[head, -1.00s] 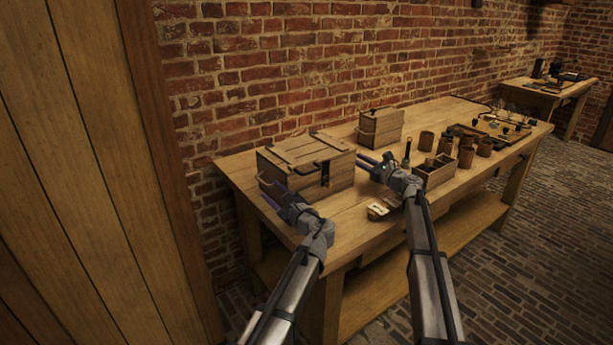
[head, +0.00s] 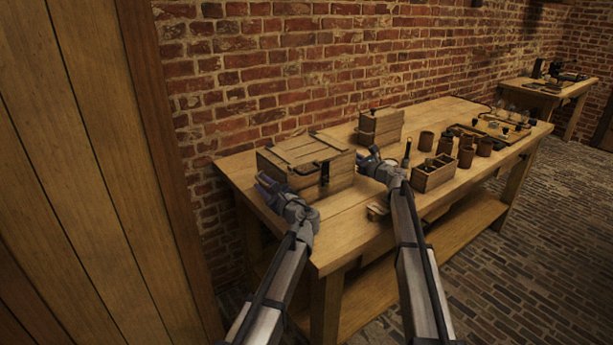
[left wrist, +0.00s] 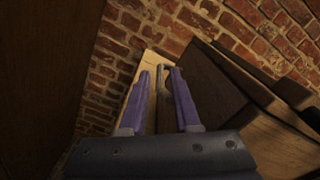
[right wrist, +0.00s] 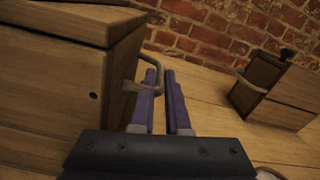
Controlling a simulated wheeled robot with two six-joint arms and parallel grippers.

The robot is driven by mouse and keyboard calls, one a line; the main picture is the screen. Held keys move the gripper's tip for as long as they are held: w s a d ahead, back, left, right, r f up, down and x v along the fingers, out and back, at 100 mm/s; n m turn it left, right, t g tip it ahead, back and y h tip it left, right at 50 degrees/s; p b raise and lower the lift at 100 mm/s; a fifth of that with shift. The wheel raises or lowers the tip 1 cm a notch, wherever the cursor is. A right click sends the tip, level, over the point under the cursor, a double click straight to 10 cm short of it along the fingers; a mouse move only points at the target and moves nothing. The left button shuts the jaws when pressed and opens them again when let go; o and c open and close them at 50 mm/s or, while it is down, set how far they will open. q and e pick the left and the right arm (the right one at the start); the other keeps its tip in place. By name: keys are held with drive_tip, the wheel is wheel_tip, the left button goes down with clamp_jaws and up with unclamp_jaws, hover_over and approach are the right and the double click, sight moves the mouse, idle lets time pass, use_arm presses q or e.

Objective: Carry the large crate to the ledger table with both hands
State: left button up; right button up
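The large crate (head: 310,160), wooden with a slatted lid and dark latch, stands on the near left end of the workbench. My left gripper (head: 265,183) is at its left end. In the left wrist view, a handle (left wrist: 166,75) shows between the spread fingers (left wrist: 160,92), with a gap around it. My right gripper (head: 368,158) is at the right end. In the right wrist view, its fingers (right wrist: 161,88) are a narrow gap apart, beside the crate's end handle (right wrist: 131,70); nothing clearly shows between them. I cannot tell which table is the ledger table.
The workbench (head: 345,225) also holds a smaller lidded box (head: 381,126), an open divided box (head: 433,175), several brown jars (head: 466,154) and a tray. A second table (head: 545,98) stands far right. A wooden panel (head: 90,150) is close at left; brick floor is clear at right.

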use_arm(q)
clamp_jaws()
idle(1.2)
